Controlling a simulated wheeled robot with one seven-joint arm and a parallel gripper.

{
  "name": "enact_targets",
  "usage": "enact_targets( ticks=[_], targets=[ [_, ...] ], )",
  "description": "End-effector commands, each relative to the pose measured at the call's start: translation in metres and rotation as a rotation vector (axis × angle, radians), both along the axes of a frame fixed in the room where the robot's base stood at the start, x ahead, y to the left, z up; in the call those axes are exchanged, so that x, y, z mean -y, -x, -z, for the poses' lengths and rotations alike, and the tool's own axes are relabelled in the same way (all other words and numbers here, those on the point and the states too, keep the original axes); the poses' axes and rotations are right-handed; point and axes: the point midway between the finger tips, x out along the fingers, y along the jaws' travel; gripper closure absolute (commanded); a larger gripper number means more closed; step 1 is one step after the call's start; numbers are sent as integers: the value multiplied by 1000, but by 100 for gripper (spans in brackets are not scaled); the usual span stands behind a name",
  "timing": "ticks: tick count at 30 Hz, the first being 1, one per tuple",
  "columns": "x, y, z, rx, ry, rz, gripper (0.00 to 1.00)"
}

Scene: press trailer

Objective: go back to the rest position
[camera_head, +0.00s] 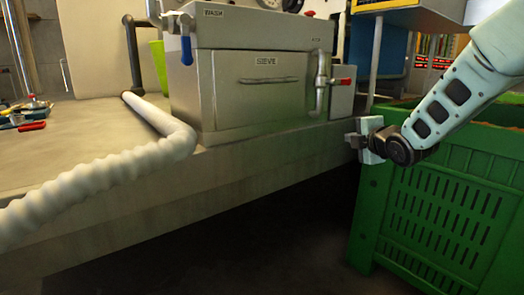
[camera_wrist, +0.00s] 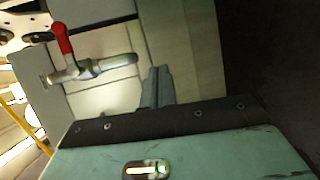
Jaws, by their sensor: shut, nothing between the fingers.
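My gripper (camera_head: 352,140) is at the end of my pale arm, which reaches in from the upper right in the head view. It is shut and holds nothing. It is near the front edge of the bench, in front of the green crate's corner and below the red-handled valve. In the wrist view, the shut fingers (camera_wrist: 157,88) show as a grey shape in front of the pale panel. A gap to the valve seems to remain, though the exact distance is unclear.
A steel sieve cabinet (camera_head: 262,90) stands on the bench (camera_head: 110,215). A red-handled valve (camera_head: 340,82) shows at its right, also in the wrist view (camera_wrist: 62,40). A thick ribbed hose (camera_head: 100,180) crosses the left side. A slotted green crate (camera_head: 440,215) stands under my arm.

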Motion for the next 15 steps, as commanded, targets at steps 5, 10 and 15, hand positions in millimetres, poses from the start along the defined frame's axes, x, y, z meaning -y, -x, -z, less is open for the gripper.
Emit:
enact_targets(
  ticks=[5,10,15],
  targets=[
    [-73,103,29,-468,-394,143,100],
    [-117,216,52,-846,-576,336,100],
    [-130,330,65,-1127,-626,585,100]
  ],
)
